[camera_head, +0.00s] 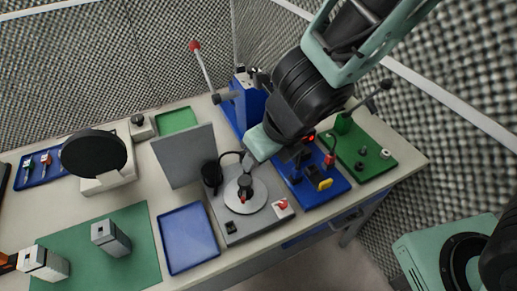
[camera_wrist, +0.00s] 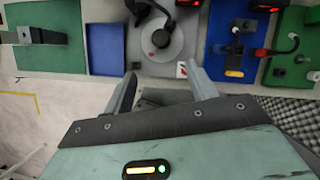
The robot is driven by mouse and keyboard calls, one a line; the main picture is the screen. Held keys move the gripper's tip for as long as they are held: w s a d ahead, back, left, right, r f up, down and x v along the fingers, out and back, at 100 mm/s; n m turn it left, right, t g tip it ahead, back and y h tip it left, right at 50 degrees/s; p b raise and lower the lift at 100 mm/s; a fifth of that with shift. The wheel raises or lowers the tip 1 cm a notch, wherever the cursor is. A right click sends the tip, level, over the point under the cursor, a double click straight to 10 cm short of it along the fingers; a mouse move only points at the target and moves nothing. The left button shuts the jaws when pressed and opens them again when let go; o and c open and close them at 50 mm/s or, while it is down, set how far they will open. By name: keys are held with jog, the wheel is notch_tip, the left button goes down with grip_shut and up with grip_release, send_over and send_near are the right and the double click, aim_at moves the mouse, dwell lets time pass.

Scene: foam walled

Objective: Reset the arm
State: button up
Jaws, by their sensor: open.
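My arm (camera_head: 308,95) comes in from the upper right in the head view and reaches over the workbench. My gripper (camera_wrist: 162,90) shows in the wrist view with its two fingers spread and nothing between them. It hangs above the front edge of the bench in that view, with the grey turntable-like device (camera_wrist: 157,62) beyond the fingertips. In the head view the fingers are hidden behind the wrist. The same grey device (camera_head: 232,222) stands at the bench's front middle, with a round light disc on top.
A blue tray (camera_head: 188,238) and a green mat (camera_head: 139,228) with grey blocks lie at left. A blue board (camera_head: 322,192) and a green board (camera_head: 376,163) with fittings lie at right. A grey upright panel (camera_head: 184,157) and a red-tipped lever (camera_head: 203,66) stand behind. Foam walls enclose the bench.

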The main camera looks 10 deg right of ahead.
jog(key=shift+s+d+r, duration=0.1)
jog(key=shift+s+r, duration=0.05)
jog(key=shift+r, duration=0.2)
dwell(0.3)
jog(key=s+d+m+g+b, duration=0.1)
jog(key=s+m, duration=0.3)
jog(key=m, duration=0.7)
jog(key=s+d+m+g+h+b, duration=0.1)
jog(key=s+d+m+b, duration=0.1)
jog(key=m, duration=1)
jog(key=s+d+m+g+b, duration=0.2)
jog(key=s+m, duration=0.4)
jog(key=m, duration=0.5)
jog(key=shift+d+r+m+h, duration=0.15)
jog(key=shift+d+m+h, duration=0.2)
jog(key=shift+d, duration=0.45)
